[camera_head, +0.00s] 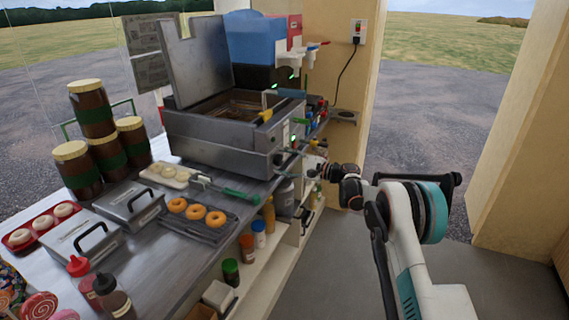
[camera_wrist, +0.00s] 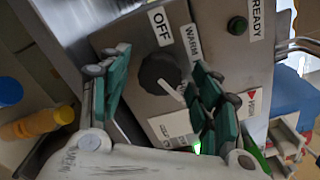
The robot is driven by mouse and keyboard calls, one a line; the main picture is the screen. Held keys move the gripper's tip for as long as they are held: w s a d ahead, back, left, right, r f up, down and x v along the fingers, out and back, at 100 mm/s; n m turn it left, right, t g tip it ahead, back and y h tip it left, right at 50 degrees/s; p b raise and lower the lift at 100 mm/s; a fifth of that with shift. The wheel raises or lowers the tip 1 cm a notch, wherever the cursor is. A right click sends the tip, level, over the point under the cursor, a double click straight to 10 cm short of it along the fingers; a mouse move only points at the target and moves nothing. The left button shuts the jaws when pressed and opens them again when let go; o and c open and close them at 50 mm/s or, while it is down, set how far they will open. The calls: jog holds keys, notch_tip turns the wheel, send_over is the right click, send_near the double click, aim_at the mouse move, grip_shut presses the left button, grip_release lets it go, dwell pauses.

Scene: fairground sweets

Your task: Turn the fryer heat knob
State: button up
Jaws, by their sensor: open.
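The fryer (camera_head: 215,140) is a steel box with its lid raised, standing on the counter. Its heat knob (camera_wrist: 158,70) is round and black on the sloped front panel in the wrist view. A white pointer on the knob is angled to the lower right, away from the OFF label (camera_wrist: 161,27) and below the WARM label (camera_wrist: 192,42). My gripper (camera_wrist: 157,75) is open, with one teal finger on each side of the knob. I cannot tell if the fingers touch it. In the head view my gripper (camera_head: 314,163) is at the fryer's front, small and partly unclear.
A READY label (camera_wrist: 257,18) sits beside a dark green lamp (camera_wrist: 237,25). A lit green light (camera_wrist: 197,147) shows near the right finger. A tray of doughnuts (camera_head: 224,232) and a steel lidded container (camera_head: 130,203) stand on the counter. Floor to the right is clear.

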jog(key=c, duration=1.1)
jog(key=shift+n, duration=0.4)
jog(key=n, duration=0.3)
jog(key=shift+n, duration=0.3)
jog(key=n, duration=0.4)
jog(key=shift+f, duration=0.15)
jog(key=shift+s+n, duration=0.1)
jog(key=shift+n, duration=0.2)
jog(key=o, duration=1.1)
